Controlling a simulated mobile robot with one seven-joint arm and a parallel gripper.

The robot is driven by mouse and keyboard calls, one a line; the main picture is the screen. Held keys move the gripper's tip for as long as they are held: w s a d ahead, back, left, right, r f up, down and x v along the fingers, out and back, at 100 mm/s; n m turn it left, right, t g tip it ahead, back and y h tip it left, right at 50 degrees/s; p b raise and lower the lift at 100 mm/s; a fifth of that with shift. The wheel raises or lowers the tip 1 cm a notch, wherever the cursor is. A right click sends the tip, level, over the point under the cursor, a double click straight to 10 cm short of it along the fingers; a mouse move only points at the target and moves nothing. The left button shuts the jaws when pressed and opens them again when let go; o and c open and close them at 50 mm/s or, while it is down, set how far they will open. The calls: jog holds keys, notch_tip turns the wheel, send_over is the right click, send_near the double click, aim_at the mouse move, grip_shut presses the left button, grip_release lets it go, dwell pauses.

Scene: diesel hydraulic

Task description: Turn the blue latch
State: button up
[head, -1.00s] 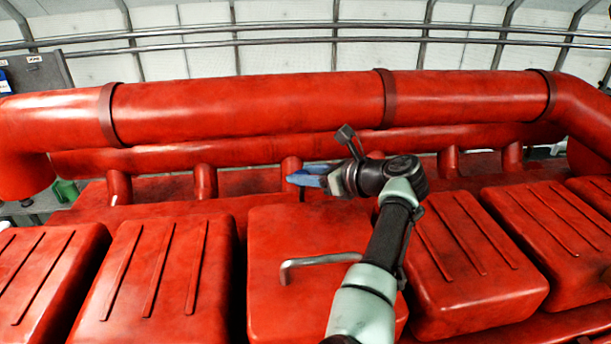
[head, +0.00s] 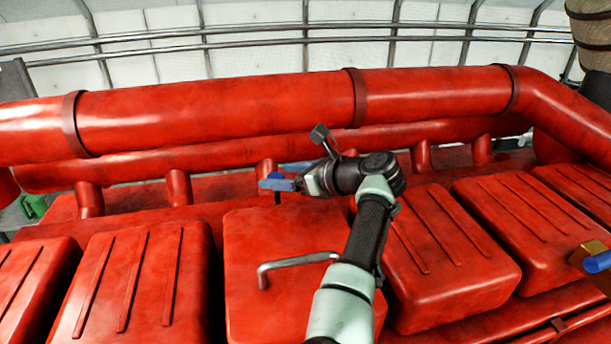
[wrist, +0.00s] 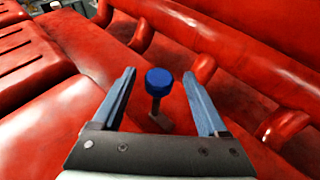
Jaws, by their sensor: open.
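A round blue knob (wrist: 158,80) on a dark upright stem stands on the red engine in the wrist view. It lies between the two blue fingers of my gripper (wrist: 159,75), with a visible gap on each side. In the head view my gripper (head: 278,178) is open above the middle red block, and its fingers largely hide the knob. A second blue part, a handle (head: 597,262) on a brass-coloured fitting, shows at the right edge of the head view. I cannot tell which of the two is the blue latch.
Ribbed red blocks (head: 440,245) stand on both sides. A thick red pipe (head: 220,110) with short branch pipes runs behind.

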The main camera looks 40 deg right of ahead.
jog(key=b+v, duration=0.4)
jog(key=v, duration=0.8)
jog(key=shift+s, duration=0.15)
jog(key=shift+f, duration=0.1)
